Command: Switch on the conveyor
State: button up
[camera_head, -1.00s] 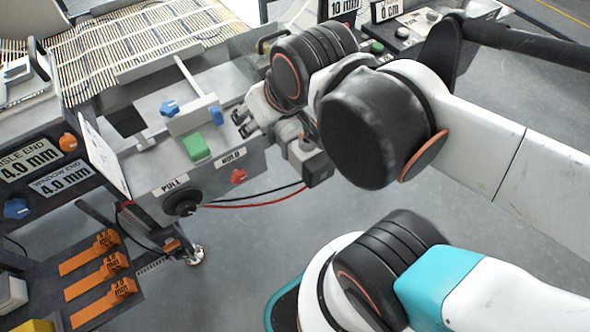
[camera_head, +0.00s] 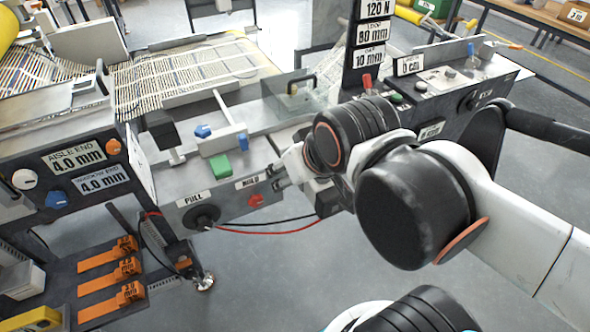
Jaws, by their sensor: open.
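No control in view is legibly marked as the conveyor switch. The conveyor (camera_head: 190,75) seems to be the bed with the slatted mesh at the upper left. My gripper (camera_head: 280,179) is open beside the front panel of the grey station, right of and slightly above a red knob (camera_head: 255,201) under the HOLD label. Nothing shows between its fingers, which are small and partly hidden by my wrist. A black round knob (camera_head: 204,217) sits under the PULL label. At the right, a dark control box carries a green button (camera_head: 395,98) and a red lever (camera_head: 367,82).
A green block (camera_head: 219,166) and blue knobs (camera_head: 203,131) sit on top of the station. Left panels carry 4.0 mm labels (camera_head: 77,157), with an orange knob (camera_head: 113,147). Orange gauges (camera_head: 108,252) lie on a lower shelf. Open floor (camera_head: 260,270) lies in front.

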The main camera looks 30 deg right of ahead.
aim_at(367, 80)
jog(key=l, duration=0.9)
jog(key=k+l, duration=0.15)
jog(key=l, duration=1.65)
jog(key=k+l, duration=0.15)
jog(key=l, duration=0.75)
